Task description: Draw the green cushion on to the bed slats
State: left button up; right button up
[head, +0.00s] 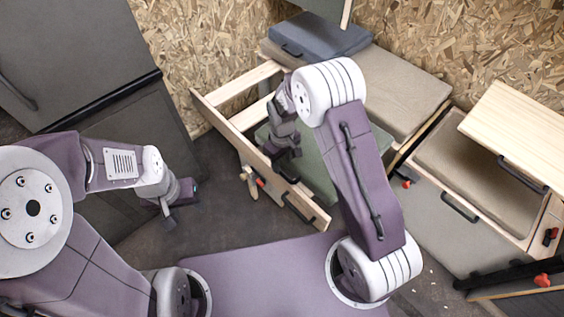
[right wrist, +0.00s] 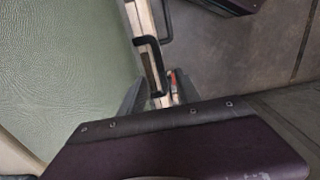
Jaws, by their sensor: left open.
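The green cushion (head: 315,167) lies beside the bed slats (head: 243,85), partly hidden by my right arm. It fills the left of the right wrist view (right wrist: 60,60). The pale slats run to a long wooden front rail (head: 235,140). My right gripper (head: 287,145) is above the cushion's near left edge, by the rail. In the right wrist view its fingers (right wrist: 158,92) stand apart on either side of a black loop handle (right wrist: 150,62) at the cushion's edge; I cannot tell whether they touch it. My left gripper (head: 175,208) is open and empty, away from the bed.
A blue-grey cushion (head: 318,38) lies on the tan cushions (head: 400,85) at the back. A wooden board (head: 520,130) and a bench (head: 470,185) stand at the right. Grey cabinets (head: 70,60) stand at the left. Floor (head: 230,205) is clear before the rail.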

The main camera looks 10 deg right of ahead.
notch_tip(320, 180, up, 9)
jog(key=p, duration=0.3)
